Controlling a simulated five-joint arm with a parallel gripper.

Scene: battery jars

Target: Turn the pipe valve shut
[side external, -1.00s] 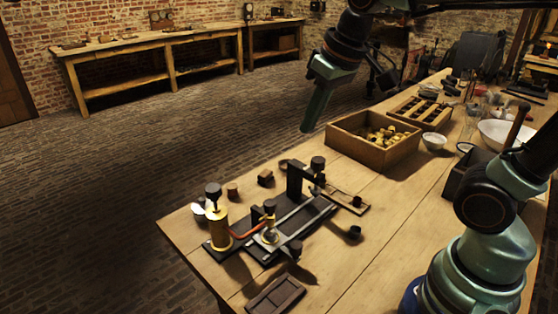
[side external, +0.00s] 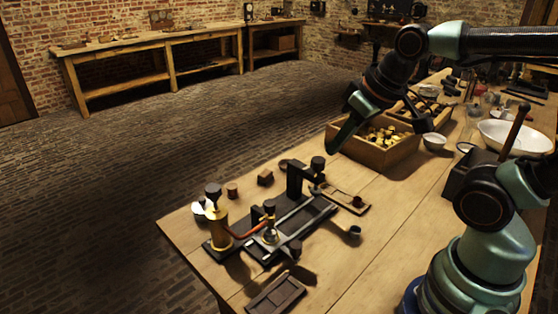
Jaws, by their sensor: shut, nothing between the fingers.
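A dark-based apparatus stands on the near left of the table, with a brass cylinder (side external: 220,226), a short red pipe (side external: 248,230) and several black knobs. One black knob (side external: 269,207) stands by the pipe's right end. I cannot tell for sure which knob is the pipe valve, or how far it is turned. My gripper (side external: 334,146) is shut and empty. It hangs tilted, in the air, above and to the right of the apparatus in the picture, and apart from it. It overlaps the left end of a wooden box in this view.
The wooden box (side external: 362,152) holds several brass-coloured pieces. A small white bowl (side external: 434,142) and a large white basin (side external: 514,136) stand to its right. A small dark cup (side external: 354,233) and a dark tray (side external: 276,294) lie near the apparatus. Bare tabletop (side external: 400,205) lies on the right.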

